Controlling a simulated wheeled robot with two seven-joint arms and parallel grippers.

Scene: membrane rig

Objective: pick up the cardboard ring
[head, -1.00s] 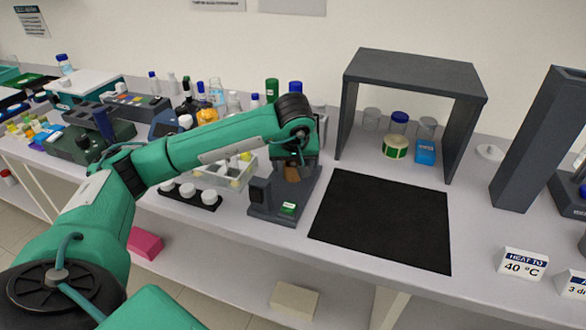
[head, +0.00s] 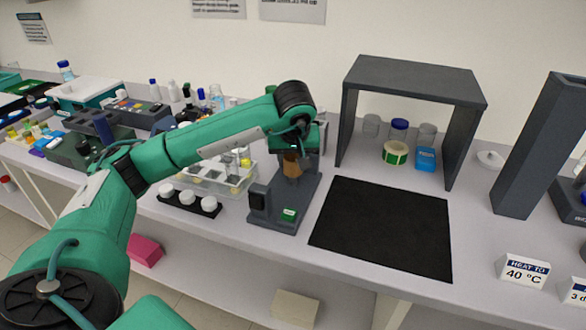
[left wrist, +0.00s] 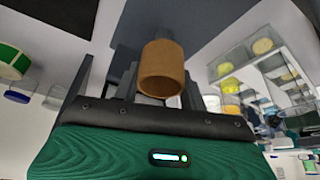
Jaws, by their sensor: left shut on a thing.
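The cardboard ring (head: 292,164) is a short brown, hollow cylinder. In the head view it shows just under my left gripper (head: 293,158), above the dark grey rig (head: 267,218) with a green label. In the left wrist view the ring (left wrist: 162,72) is at the upper middle, its open end facing the camera, in front of a dark grey part. My left gripper is shut on the ring. The fingertips are partly hidden behind it, and I cannot tell whether it is clear of the grey part. My right gripper is not in view.
A black mat (head: 384,228) lies right of the rig, with clear room on it. A grey shelf frame (head: 414,80) stands behind it over jars and a green tape roll (head: 395,153). A black tray of white-capped pots (head: 190,203) and a clear rack (head: 215,178) stand left.

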